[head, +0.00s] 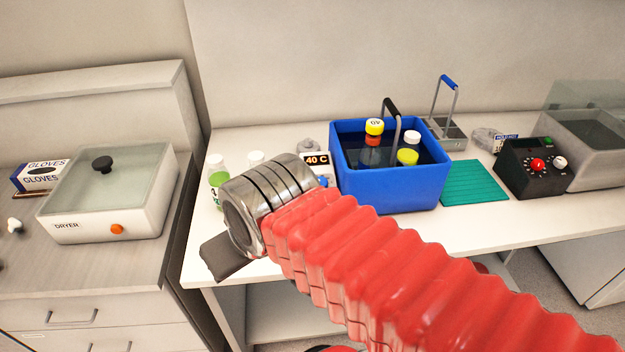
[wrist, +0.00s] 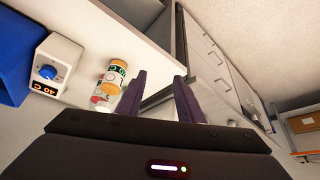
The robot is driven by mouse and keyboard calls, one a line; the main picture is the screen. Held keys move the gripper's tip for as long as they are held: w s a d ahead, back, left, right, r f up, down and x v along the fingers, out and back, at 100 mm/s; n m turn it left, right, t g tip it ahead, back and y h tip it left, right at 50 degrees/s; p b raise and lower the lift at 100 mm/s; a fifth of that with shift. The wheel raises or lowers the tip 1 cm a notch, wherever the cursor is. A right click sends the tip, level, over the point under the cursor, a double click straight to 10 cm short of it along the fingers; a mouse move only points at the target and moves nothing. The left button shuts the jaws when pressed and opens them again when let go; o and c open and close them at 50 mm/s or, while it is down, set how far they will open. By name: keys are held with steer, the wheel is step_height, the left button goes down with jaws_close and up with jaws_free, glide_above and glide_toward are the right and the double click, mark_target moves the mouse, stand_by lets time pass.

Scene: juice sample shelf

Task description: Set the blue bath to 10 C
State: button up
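The blue bath (head: 385,192) stands on the white bench, with dark liquid and several capped bottles inside. At its left side is a small white control box with a display (head: 317,159) reading 40 C and a blue knob (head: 322,181), partly hidden behind my arm. In the wrist view, the blue bath (wrist: 14,50) is at the left edge. The control box (wrist: 62,52), its blue knob (wrist: 47,72) and its 40 C display (wrist: 43,89) are beside it. My gripper (wrist: 160,78) is open and empty, apart from the knob. In the head view its dark end (head: 224,258) is left of the bath.
Bottles (head: 218,178) (wrist: 116,69) stand on the bench left of the control box, close to my gripper. A green mat (head: 472,183), a black control box (head: 527,172) and a grey bath (head: 597,165) are to the right. A dryer (head: 105,200) is on the left counter.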

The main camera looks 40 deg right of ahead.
steer(key=shift+a, duration=0.1)
steer(key=w+d+r+m+h, duration=0.1)
steer(key=w+d+r+m, duration=0.15)
steer(key=d, duration=0.35)
steer(key=w+d+r+m+h, duration=0.1)
steer(key=w+d+r, duration=0.15)
steer(key=d, duration=0.45)
steer(key=m+g, duration=0.2)
steer(key=m, duration=0.1)
glide_toward(321, 178)
step_height(321, 178, up, 5)
steer(key=s+a, duration=0.2)
steer(key=s, duration=0.1)
steer(key=shift+w+f+n, duration=0.15)
steer(key=shift+w+n, duration=0.05)
steer(key=shift+n, duration=0.05)
steer(key=x, duration=1.3)
steer(key=shift+w+d+f, duration=0.25)
steer(key=shift+f, duration=0.05)
steer(key=shift+c, duration=0.6)
